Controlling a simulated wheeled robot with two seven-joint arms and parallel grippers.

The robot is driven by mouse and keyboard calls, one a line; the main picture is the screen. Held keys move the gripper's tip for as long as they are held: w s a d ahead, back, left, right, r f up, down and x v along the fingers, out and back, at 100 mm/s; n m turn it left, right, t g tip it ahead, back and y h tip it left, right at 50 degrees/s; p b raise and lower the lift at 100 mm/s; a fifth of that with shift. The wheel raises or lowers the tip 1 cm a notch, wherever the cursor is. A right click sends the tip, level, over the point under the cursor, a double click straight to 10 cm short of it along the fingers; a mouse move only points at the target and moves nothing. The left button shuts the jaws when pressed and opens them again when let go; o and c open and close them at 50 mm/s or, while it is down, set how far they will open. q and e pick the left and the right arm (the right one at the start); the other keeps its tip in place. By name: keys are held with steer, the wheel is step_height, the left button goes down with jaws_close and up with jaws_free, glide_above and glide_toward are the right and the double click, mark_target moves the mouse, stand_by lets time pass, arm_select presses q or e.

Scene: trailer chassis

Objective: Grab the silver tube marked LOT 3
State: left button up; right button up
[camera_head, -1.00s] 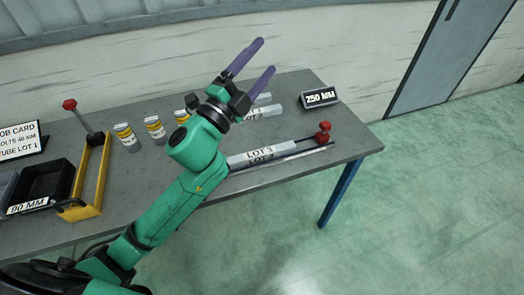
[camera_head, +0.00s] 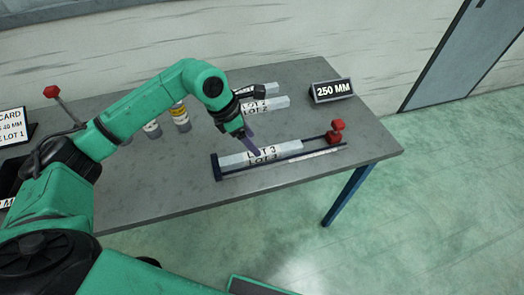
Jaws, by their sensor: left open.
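The silver tube marked LOT 3 (camera_head: 285,150) is a square bar lying in a dark blue fixture (camera_head: 217,168) near the table's front right edge. Its label faces up, and lettering also shows on its front face. My left gripper (camera_head: 252,142) points down over the tube's left half, purple fingers open. One finger overlaps the tube's label; I cannot tell whether it touches. The second finger is mostly hidden. My right gripper is not in view.
Another silver tube (camera_head: 275,103), partly hidden by my left wrist, lies behind. A 250 MM sign (camera_head: 331,90) stands at the back right. The fixture has a red knob (camera_head: 337,127) at its right end.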

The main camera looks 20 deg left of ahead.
arm_select(q)
steer(key=p+x, duration=0.2)
steer(key=x, duration=0.3)
steer(key=shift+d+f, duration=0.15)
steer(key=shift+d, duration=0.05)
steer(key=shift+w+d+f, duration=0.1)
steer(key=shift+f, duration=0.25)
jaws_close()
steer(key=shift+r, duration=0.1)
